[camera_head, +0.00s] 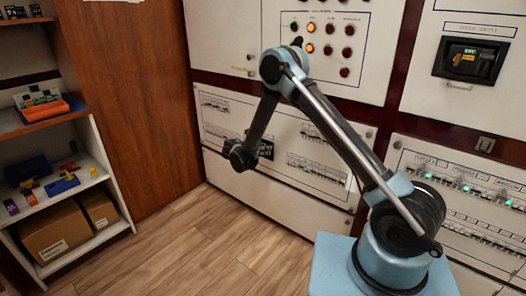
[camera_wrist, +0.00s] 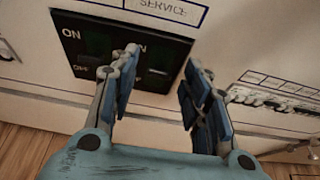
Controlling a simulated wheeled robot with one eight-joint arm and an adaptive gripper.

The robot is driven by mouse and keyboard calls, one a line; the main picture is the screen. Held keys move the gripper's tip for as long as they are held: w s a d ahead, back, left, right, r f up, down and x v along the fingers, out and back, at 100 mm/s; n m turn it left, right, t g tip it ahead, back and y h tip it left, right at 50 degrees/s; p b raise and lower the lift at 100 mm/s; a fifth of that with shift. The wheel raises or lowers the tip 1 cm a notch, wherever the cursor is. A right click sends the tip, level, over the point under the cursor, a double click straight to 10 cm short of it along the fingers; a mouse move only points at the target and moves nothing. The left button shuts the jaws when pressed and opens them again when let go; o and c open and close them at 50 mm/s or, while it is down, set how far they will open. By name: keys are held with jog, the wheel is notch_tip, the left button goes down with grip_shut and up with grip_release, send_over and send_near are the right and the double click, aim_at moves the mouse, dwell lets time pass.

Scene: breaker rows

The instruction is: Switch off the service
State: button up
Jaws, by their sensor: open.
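The black service panel (camera_wrist: 170,66) fills the upper middle of the wrist view under a white label reading SERVICE (camera_wrist: 165,7). ON shows twice on it, and what looks like OFF shows at the lower left. The switch levers are dark and partly hidden by my fingers, so I cannot tell their position. My gripper (camera_wrist: 160,72) is open and empty, its two blue-padded fingers in front of the panel. Contact cannot be told. In the head view my gripper (camera_head: 241,157) is low, just left of the small black panel (camera_head: 266,149), which my wrist partly covers.
A breaker row (camera_wrist: 270,98) lies right of the panel in the wrist view. In the head view, a cabinet with lit indicators (camera_head: 311,48) stands above, and more breakers (camera_head: 465,187) at right. A shelf (camera_head: 105,232) with boxes stands left. The wooden floor (camera_head: 190,255) between is clear.

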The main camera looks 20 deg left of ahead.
grip_shut()
jog(key=shift+s+f, duration=0.1)
jog(key=shift+f, duration=0.05)
jog(key=shift+s+a+f+t+h, duration=0.1)
jog(key=shift+f+t+h, duration=0.6)
jog(key=shift+t, duration=0.6)
jog(key=shift+s+d+f+t+h, duration=0.15)
jog(key=shift+f+t+h, duration=0.3)
jog(key=shift+f+t, duration=0.65)
jog(key=shift+s+a+f+t+h, duration=0.15)
jog(key=shift+f+t+h, duration=0.4)
jog(key=shift+t, duration=0.95)
